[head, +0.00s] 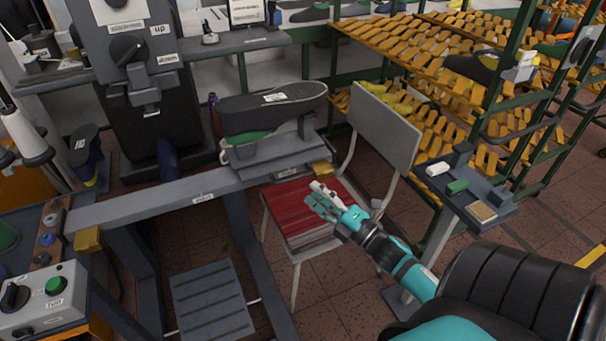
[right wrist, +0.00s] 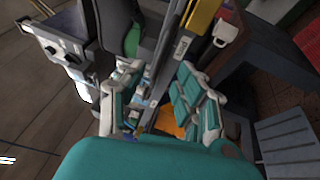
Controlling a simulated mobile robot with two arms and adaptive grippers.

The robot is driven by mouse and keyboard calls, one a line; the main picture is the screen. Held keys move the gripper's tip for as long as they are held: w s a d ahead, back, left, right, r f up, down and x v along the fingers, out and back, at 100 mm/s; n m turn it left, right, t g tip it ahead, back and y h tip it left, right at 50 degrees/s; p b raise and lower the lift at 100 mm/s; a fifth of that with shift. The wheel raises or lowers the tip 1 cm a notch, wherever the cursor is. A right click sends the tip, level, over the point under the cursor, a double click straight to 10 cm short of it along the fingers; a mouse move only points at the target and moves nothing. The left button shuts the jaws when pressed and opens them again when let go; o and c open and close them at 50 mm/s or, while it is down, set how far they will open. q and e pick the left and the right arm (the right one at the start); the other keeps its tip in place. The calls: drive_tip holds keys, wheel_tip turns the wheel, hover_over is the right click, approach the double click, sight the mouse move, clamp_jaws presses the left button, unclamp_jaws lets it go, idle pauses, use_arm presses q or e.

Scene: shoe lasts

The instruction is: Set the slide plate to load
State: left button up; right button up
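The slide plate (head: 275,172) is a grey carriage at the right end of a long grey rail (head: 150,198). A large black sole-shaped piece (head: 285,105) with a white label stands on it, with some green beneath. A brass-yellow block (head: 320,169) sits at the plate's right end; a yellow block also shows at the top of the right wrist view (right wrist: 203,16). My right gripper (head: 318,196) is open and empty, just below that block and apart from it, over the red chair seat. Its spread fingers show in the right wrist view (right wrist: 163,95). My left gripper is not in view.
A chair (head: 385,130) with a red seat stands right of the rail. A black machine (head: 150,110) with a knob is behind the rail. A control box (head: 45,300) with a green button is at lower left. A small grey stand (head: 490,195) and shelves of yellow lasts (head: 400,45) are at right.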

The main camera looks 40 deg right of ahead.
drive_tip(key=shift+v, duration=2.3)
drive_tip(key=s+a+f+m+g+h, duration=0.1)
drive_tip(key=s+f+m+g, duration=0.2)
drive_tip(key=f, duration=0.7)
drive_tip(key=s+a+f+m+g+h, duration=0.15)
drive_tip(key=f+m, duration=0.25)
drive_tip(key=f, duration=0.6)
drive_tip(key=s+f+m+g+h, duration=0.1)
drive_tip(key=s+f+m+g, duration=0.2)
drive_tip(key=f, duration=0.7)
drive_tip(key=s+a+f+m+g, duration=0.4)
drive_tip(key=s+a+f, duration=0.3)
drive_tip(key=s+f, duration=0.4)
drive_tip(key=s+a+f+m+g+y, duration=0.1)
drive_tip(key=s+a+f+m+g, duration=0.2)
drive_tip(key=s+a+f+g, duration=0.4)
drive_tip(key=s+f, duration=0.4)
drive_tip(key=s, duration=0.3)
drive_tip(key=shift+s+a+f+m, duration=0.2)
drive_tip(key=shift+s+m, duration=0.1)
drive_tip(key=shift+m, duration=0.1)
